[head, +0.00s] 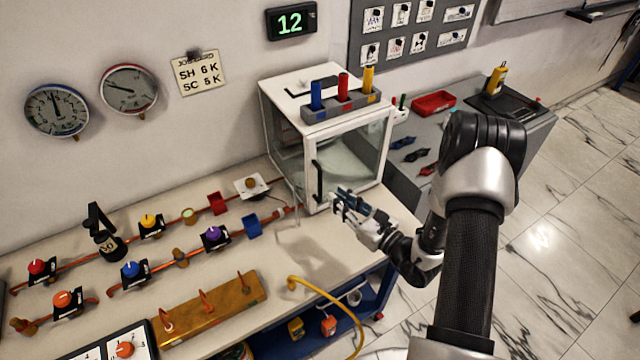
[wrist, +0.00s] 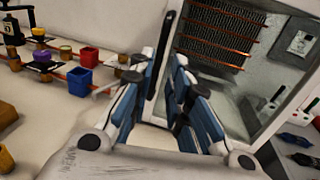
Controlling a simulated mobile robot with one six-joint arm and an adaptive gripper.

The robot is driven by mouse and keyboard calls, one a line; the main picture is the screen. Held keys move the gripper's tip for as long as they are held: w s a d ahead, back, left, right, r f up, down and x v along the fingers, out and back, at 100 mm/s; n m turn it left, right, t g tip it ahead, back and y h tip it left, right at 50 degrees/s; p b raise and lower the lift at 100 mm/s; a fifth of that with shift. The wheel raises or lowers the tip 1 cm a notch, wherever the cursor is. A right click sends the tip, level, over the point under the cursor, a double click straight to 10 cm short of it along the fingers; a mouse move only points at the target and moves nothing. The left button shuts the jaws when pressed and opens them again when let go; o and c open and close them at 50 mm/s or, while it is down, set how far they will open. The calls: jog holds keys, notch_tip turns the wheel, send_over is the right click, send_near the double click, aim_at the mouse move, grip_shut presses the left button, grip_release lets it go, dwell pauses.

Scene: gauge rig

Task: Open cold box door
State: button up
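The cold box (head: 291,94) is a white-framed box with clear panes at the back of the bench. Its front door (head: 350,139) looks closed, flush with the frame. The black upright door handle (head: 318,182) is at the door's left edge; it also shows in the wrist view (wrist: 166,52). My gripper (head: 343,197) is in front of the door's lower part, right of the handle in the head view. In the wrist view its blue-padded fingers (wrist: 160,82) are apart with nothing held. The handle stands beyond and between the fingertips; I cannot tell any contact.
A rack (head: 341,108) with blue, red and yellow cylinders stands on the box. A blue cup (head: 252,228) and red cup (head: 217,204) are left of the door, by the pipes with valves. A yellow hose (head: 325,293) curves at the bench's front edge.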

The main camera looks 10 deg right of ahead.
send_over(320, 202)
jog(key=shift+w+d+b, duration=0.1)
jog(key=shift+w+b, duration=0.2)
jog(key=shift+b, duration=0.05)
grip_shut()
dwell(0.5)
